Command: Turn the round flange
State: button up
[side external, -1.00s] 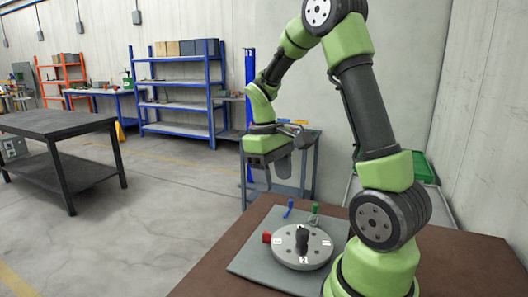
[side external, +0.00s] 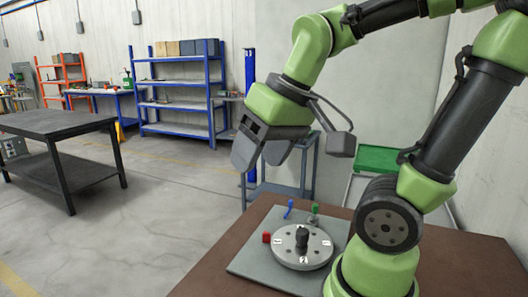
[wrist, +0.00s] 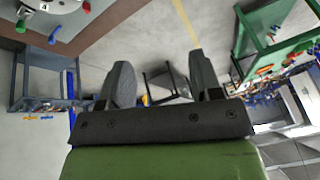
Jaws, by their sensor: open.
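The round flange (side external: 287,250) is a light grey disc with holes and small white marked labels, lying flat on a grey plate. A dark knob (side external: 302,238) stands up at its middle. In the wrist view part of the flange (wrist: 62,5) shows at the top left corner, cut off by the frame edge. My gripper (side external: 258,165) is open and empty, in the air above and to the left of the flange, well clear of it. Its two dark fingers (wrist: 160,82) are spread apart in the wrist view with nothing between them.
A red block (side external: 266,237), a blue handle (side external: 289,208) and a green piece (side external: 315,210) stand around the flange on the grey plate (side external: 248,262). The brown table (side external: 215,268) is otherwise clear at its left front. A shelved cart stands behind the table.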

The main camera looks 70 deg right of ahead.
jog(key=shift+s+a+r+t, duration=0.25)
jog(key=shift+s+a+t, duration=0.2)
jog(key=shift+a, duration=0.15)
jog(key=m+g, duration=0.6)
jog(key=m, duration=0.1)
send_over(303, 231)
jog(key=shift+h, duration=0.3)
notch_tip(303, 231, down, 16)
jog(key=shift+w, duration=0.1)
notch_tip(303, 231, down, 10)
grip_shut()
